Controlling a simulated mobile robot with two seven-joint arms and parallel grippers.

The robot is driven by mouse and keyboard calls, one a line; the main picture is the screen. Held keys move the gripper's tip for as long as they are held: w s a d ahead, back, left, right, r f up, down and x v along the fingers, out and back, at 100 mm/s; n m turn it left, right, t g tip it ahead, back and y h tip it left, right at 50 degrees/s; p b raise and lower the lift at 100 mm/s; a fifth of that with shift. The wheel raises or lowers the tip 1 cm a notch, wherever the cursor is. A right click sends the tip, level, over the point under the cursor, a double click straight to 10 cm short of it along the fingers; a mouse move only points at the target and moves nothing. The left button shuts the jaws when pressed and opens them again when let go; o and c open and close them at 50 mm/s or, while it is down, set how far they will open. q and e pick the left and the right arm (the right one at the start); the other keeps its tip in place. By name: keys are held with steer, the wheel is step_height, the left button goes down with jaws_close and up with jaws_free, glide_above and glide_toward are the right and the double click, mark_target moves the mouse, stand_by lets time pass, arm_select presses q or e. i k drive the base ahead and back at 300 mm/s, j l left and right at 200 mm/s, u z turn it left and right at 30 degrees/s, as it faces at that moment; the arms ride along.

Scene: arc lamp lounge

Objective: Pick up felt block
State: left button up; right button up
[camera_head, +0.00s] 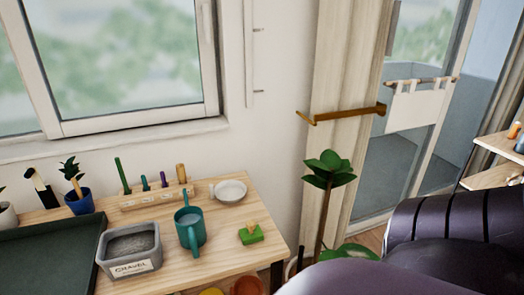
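A small green block (250,234) with a light wooden piece on its top lies near the right front edge of the wooden table (165,278). It looks like the felt block, but the material is too small to tell. It stands apart from the teal watering can (190,230) on its left and the white dish (230,191) behind it. Nothing touches it. Neither my left nor my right gripper shows in this view.
A grey gravel box (130,270), a dark green tray (45,255), a wooden rack (155,197) of several tools and a potted plant (78,200) crowd the table. A tall plant (328,175) stands right of it. Large dark purple rounded shapes fill the lower right.

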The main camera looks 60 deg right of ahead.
mark_target(251, 234)
steer(key=l, duration=0.7)
steer(key=k+l, duration=0.1)
steer(key=l, duration=0.55)
